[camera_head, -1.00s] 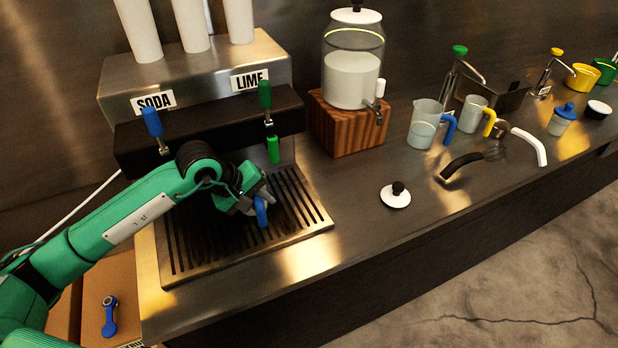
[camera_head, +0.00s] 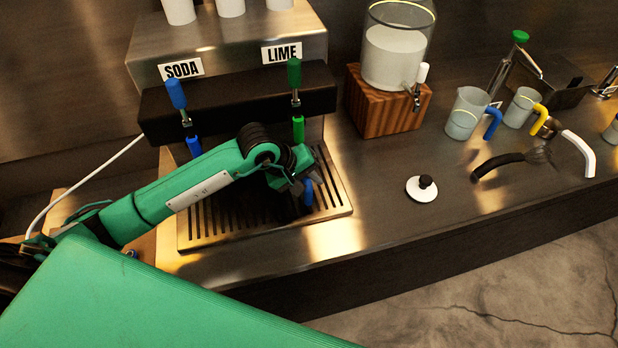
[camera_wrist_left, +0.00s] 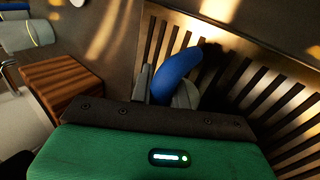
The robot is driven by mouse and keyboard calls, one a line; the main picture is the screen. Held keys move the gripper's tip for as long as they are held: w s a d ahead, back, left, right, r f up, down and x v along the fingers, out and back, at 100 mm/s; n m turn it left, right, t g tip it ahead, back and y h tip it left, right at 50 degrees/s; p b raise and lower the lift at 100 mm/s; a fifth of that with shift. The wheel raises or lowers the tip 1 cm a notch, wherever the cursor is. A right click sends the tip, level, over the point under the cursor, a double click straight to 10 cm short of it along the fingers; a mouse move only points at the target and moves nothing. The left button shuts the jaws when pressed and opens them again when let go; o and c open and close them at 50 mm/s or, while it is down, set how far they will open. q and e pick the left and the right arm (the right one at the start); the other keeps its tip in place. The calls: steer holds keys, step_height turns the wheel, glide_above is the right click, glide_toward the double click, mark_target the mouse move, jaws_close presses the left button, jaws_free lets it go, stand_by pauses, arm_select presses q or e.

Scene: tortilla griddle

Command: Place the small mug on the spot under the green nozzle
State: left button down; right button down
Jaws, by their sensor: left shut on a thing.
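My left gripper (camera_head: 300,186) is shut on the blue handle (camera_head: 309,193) of the small mug, low over the right part of the slotted drip tray (camera_head: 341,208). In the left wrist view, the curved blue handle (camera_wrist_left: 179,72) sticks out between the fingers. The mug's body is mostly hidden, so I cannot tell whether it touches the tray. The green nozzle (camera_head: 298,130) hangs under the LIME label, above and behind the gripper. My right gripper is not in view.
A blue nozzle (camera_head: 194,147) hangs at the tray's left. A wooden block (camera_head: 384,108) under a glass dispenser (camera_head: 392,55) stands right of the tray. A white lid (camera_head: 421,190) lies on the counter, with clear metal around it. Jugs stand farther right.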

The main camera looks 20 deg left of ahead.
arm_select(q)
steer(key=shift+s, duration=0.15)
steer(key=shift+f+b, duration=0.25)
steer(key=shift+b, duration=0.2)
steer(key=c, duration=1.3)
jaws_free()
steer(key=shift+c, duration=0.2)
steer(key=shift+r, duration=0.1)
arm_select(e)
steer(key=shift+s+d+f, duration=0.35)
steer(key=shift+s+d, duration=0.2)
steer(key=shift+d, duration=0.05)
